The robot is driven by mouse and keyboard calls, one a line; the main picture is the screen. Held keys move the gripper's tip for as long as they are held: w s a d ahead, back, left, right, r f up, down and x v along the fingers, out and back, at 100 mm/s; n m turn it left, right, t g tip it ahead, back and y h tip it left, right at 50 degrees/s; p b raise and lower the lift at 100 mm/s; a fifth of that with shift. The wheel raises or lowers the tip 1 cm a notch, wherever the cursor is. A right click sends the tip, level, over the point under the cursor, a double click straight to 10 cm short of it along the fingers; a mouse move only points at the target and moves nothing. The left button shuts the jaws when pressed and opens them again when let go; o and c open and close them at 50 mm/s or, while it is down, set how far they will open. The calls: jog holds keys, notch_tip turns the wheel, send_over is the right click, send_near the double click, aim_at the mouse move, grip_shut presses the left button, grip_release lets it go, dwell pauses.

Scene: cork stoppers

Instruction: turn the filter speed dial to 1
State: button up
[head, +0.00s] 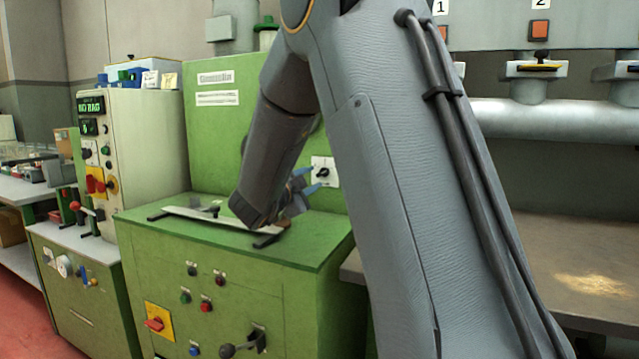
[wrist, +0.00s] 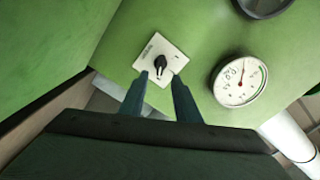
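The dial is a small black knob (wrist: 161,63) on a white square plate (wrist: 174,50) fixed to a green panel. In the wrist view the plate looks tilted and its markings are too small to read. The plate also shows in the head view (head: 331,177), with the dark knob on it. My gripper (wrist: 160,80) has two blue-grey fingers, spread apart with nothing between them. In the wrist view the fingertips flank the lower part of the plate, and the knob appears between and just beyond them. In the head view my gripper (head: 305,182) is just left of the plate. I cannot tell whether it touches.
A round white gauge (wrist: 240,82) is right of the dial on the panel. A green cabinet top (head: 185,225) with a metal bar lies below. A red-yellow switch (head: 157,322) and a black lever (head: 240,346) are on its front. A bench (head: 540,250) stands right.

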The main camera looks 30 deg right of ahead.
aim_at(323, 173)
jog(key=shift+x, duration=3.6)
jog(key=c, duration=0.7)
jog(key=shift+c, duration=0.2)
